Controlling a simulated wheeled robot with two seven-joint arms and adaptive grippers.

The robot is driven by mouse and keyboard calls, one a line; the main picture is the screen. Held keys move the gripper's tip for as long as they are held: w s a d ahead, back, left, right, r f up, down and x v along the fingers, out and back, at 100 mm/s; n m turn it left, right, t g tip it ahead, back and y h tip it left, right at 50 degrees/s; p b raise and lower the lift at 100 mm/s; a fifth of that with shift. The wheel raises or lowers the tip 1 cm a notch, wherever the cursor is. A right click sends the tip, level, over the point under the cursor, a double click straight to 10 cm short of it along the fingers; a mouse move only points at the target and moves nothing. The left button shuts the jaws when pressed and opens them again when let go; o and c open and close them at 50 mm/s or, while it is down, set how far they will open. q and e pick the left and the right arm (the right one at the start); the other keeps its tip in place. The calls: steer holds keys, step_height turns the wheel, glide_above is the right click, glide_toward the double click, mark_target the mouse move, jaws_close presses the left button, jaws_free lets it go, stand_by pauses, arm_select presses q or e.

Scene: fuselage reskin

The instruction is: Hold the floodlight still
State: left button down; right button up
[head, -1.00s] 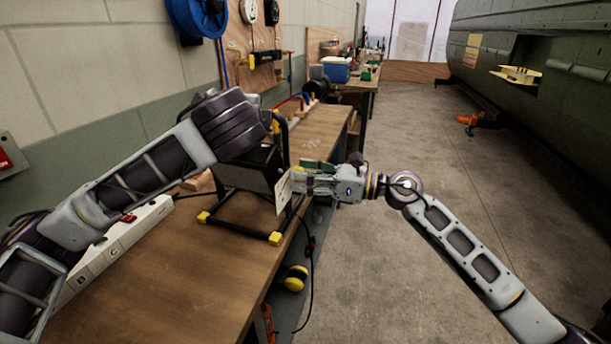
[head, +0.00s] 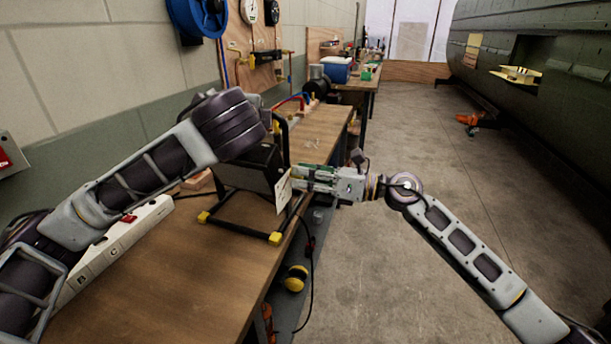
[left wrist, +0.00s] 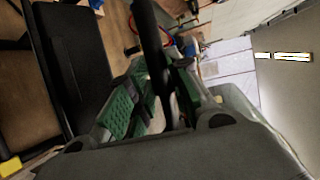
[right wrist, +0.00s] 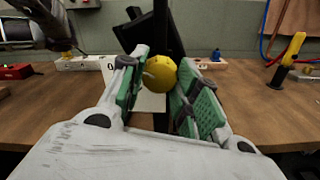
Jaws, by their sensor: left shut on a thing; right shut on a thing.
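The floodlight (head: 248,178) stands on the workbench, with a dark lamp head and a black tube frame with yellow feet. My left gripper (left wrist: 160,88) is shut on a black bar of it, seen between the green pads in the left wrist view; in the head view my left arm hides these fingers. My right gripper (head: 298,176) reaches in from the aisle side. In the right wrist view its green pads (right wrist: 160,88) are closed around a yellow knob (right wrist: 159,73) in front of a black upright. A white card (head: 283,193) hangs beside these fingertips.
The wooden workbench (head: 160,275) runs along the wall, with a white lettered power strip (head: 112,245) at left. A cable hangs over the bench edge near a yellow-and-black object (head: 295,278).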

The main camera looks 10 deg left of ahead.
arm_select(q)
steer(key=shift+f, duration=0.15)
arm_select(e)
steer(key=m, duration=1.2)
steer(key=shift+f+m+t, duration=0.1)
steer(key=shift+m+t, duration=0.2)
steer(key=shift+m, duration=0.1)
steer(key=o, duration=1.1)
steer(key=shift+c, duration=0.2)
steer(key=v, duration=1.2)
steer(key=shift+f, duration=0.1)
